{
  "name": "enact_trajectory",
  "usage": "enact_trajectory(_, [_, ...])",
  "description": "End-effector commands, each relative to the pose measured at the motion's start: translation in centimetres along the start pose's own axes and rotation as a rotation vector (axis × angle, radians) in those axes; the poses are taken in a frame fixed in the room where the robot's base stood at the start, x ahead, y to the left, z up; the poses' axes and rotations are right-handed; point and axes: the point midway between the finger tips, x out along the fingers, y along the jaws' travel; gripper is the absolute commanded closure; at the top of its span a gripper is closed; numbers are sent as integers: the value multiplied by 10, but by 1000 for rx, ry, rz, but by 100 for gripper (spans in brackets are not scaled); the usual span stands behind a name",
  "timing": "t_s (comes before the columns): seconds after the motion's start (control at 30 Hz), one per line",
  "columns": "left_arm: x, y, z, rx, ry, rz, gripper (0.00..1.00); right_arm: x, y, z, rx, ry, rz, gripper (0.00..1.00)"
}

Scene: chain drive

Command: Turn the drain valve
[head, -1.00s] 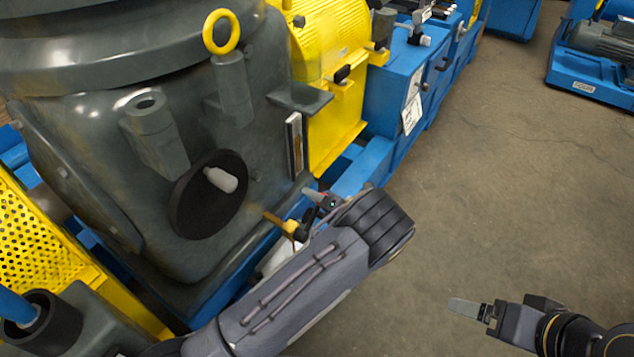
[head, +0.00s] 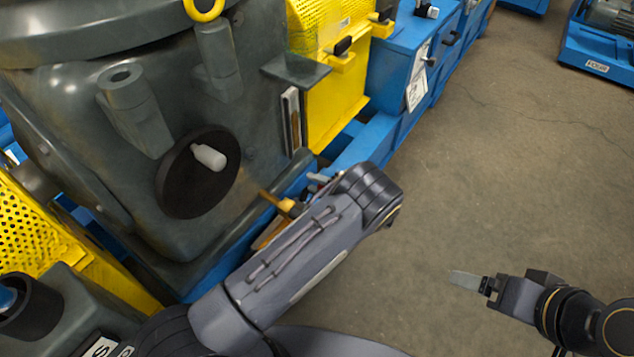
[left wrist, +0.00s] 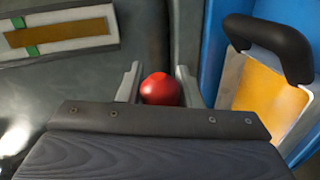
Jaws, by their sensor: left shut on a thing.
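The drain valve's yellow brass body (head: 287,205) sticks out low from the front of the dark grey gear housing (head: 185,105). Its red ball knob (left wrist: 160,89) shows in the left wrist view between the two fingers of my left gripper (left wrist: 159,85), which is shut on it. In the head view my left gripper (head: 319,179) is mostly hidden behind my own wrist, and the knob cannot be made out there. My right gripper (head: 470,280) hangs over bare floor at the lower right, away from the valve. Its finger gap does not show.
A black disc with a pale knob (head: 209,157) is on the housing. A gauge strip (head: 292,120) is beside the valve. A yellow guard (head: 330,100) and blue cabinet (head: 398,75) stand behind. A black handle (left wrist: 270,45) is near the gripper. The floor at right (head: 500,180) is clear.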

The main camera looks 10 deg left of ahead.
Motion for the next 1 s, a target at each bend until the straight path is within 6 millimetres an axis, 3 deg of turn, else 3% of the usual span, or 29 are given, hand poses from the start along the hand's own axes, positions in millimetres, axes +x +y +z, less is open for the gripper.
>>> enact_trajectory(0.4, [-1, -2, 0, 6, -3, -4, 100, 0, 0, 0, 0, 0, 0, 13])
enact_trajectory(0.43, [-1, -2, 0, 6, -3, -4, 65, 0, 0, 0, 0, 0, 0, 13])
enact_trajectory(0.57, [-1, -2, 0, 6, -2, -3, 48, 0, 0, 0, 0, 0, 0, 13])
enact_trajectory(0.87, [-2, -1, 0, 5, -1, -2, 47, 0, 0, 0, 0, 0, 0, 13])
enact_trajectory(1.0, [-16, 0, 1, 5, -3, -1, 47, -1, 0, 0, 0, 0, 0, 13])
